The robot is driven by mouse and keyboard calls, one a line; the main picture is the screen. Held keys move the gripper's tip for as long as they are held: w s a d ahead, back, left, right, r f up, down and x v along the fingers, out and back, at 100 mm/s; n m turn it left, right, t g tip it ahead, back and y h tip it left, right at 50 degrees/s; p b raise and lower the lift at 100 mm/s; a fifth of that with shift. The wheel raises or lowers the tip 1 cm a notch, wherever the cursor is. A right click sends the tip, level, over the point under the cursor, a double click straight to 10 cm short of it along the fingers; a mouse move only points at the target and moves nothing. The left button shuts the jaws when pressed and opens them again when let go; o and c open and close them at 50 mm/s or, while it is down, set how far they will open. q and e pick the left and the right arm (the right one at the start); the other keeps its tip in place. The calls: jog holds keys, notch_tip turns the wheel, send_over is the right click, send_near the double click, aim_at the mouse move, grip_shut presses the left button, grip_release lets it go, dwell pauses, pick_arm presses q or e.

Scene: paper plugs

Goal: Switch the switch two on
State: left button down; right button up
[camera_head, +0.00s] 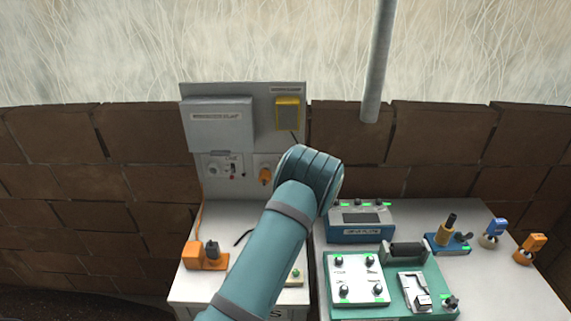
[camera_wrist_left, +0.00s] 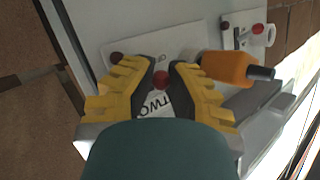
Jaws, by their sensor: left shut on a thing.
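My left gripper (camera_wrist_left: 162,65) has yellow fingers with dark pads, and they are closed in on a small red switch knob (camera_wrist_left: 161,80) on a pale panel. In the head view my left arm crosses the middle and hides the gripper and switch two. My right gripper is not in view.
A second switch plate (camera_wrist_left: 245,28) is farther off. An orange box (camera_head: 205,256) and a green-based device (camera_head: 388,300) flank my arm.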

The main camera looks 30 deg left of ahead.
pick_arm(q)
jog(key=p, duration=0.2)
jog(key=r+g+h+p, duration=0.1)
jog(key=p, duration=0.1)
jog(key=shift+s+a+m, duration=0.1)
jog(key=shift+a+m, duration=0.15)
jog(key=shift+m, duration=0.15)
jog(key=shift+r+m+g+h+p, duration=0.15)
jog(key=shift+m+g+h+p, duration=0.2)
jog(key=shift+g+h, duration=0.25)
jog(key=shift+r+m+g+h, duration=0.15)
jog(key=shift+m+g+h, duration=0.1)
jog(key=shift+g+h, duration=0.3)
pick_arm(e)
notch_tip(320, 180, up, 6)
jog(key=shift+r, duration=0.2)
pick_arm(q)
jog(key=shift+a, duration=0.1)
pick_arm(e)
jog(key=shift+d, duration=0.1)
pick_arm(q)
jog(key=c, duration=1.2)
grip_release()
jog(key=shift+o, duration=1.4)
jog(key=shift+w, duration=0.2)
